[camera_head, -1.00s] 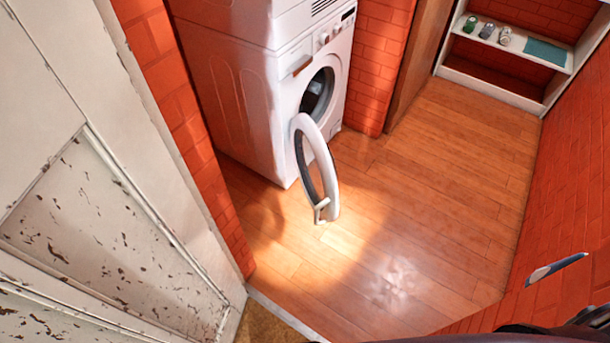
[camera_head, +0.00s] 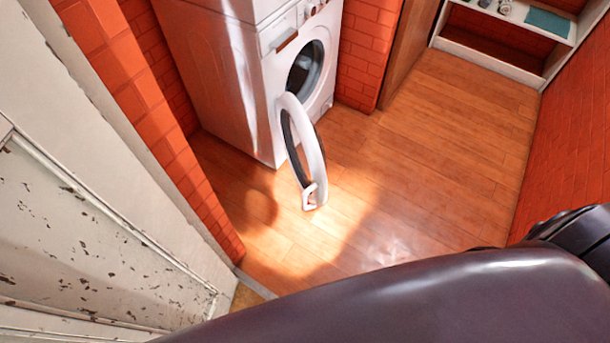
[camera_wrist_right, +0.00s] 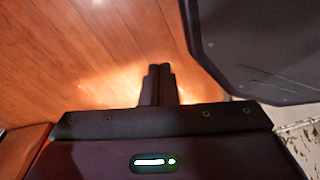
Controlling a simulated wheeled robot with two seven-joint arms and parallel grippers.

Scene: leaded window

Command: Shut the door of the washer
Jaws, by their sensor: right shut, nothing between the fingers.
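The white washer (camera_head: 228,100) stands against the brick wall in the head view. Its round door (camera_head: 318,150) is wide open, swung out toward me over the floor, with its handle (camera_head: 310,197) at the near lower end. The dark drum opening (camera_head: 305,68) is exposed. In the right wrist view my right gripper (camera_wrist_right: 160,70) is shut and empty, above bare wooden floor. The washer is not in the wrist view. In the head view only a dark link of my arm shows, and neither gripper is visible there. My left gripper is not in view.
A chipped white door panel (camera_head: 80,250) and a brick wall edge (camera_head: 150,130) stand at the left. A low white shelf (camera_head: 490,55) is at the back right, beside a brick wall (camera_head: 580,120). The wooden floor (camera_head: 430,150) right of the washer door is clear.

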